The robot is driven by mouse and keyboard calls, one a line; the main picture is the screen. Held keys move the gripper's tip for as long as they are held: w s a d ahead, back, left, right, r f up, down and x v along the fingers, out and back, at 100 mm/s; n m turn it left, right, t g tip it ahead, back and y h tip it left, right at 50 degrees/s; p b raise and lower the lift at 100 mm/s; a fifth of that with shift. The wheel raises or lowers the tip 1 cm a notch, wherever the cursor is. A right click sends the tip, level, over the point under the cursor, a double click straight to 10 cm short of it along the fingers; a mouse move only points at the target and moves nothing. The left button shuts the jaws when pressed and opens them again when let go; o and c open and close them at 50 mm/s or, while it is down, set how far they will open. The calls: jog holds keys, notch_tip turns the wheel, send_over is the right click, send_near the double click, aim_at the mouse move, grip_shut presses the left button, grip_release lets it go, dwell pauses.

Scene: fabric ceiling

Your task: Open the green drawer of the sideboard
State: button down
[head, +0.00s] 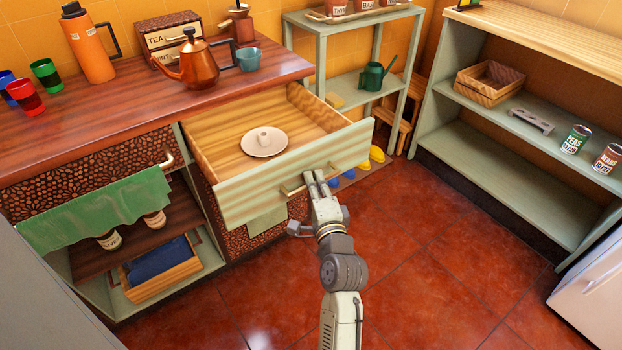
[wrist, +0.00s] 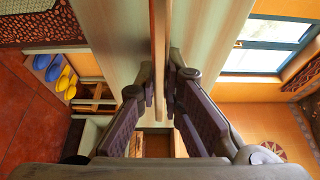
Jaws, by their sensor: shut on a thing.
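The pale green drawer (head: 249,197) of the sideboard (head: 120,125) stands well out from the body, so its wooden inside shows. The fingers hide part of the handle.
A copper kettle (head: 196,65), teal cup (head: 249,59) and orange flask (head: 88,45) stand on the sideboard top. A green towel (head: 100,210) hangs at its left. Shelves (head: 490,150) stand at right. The red tiled floor (head: 430,260) is clear around my arm.

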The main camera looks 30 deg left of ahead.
dwell(0.3)
jog(key=c, duration=1.7)
grip_release()
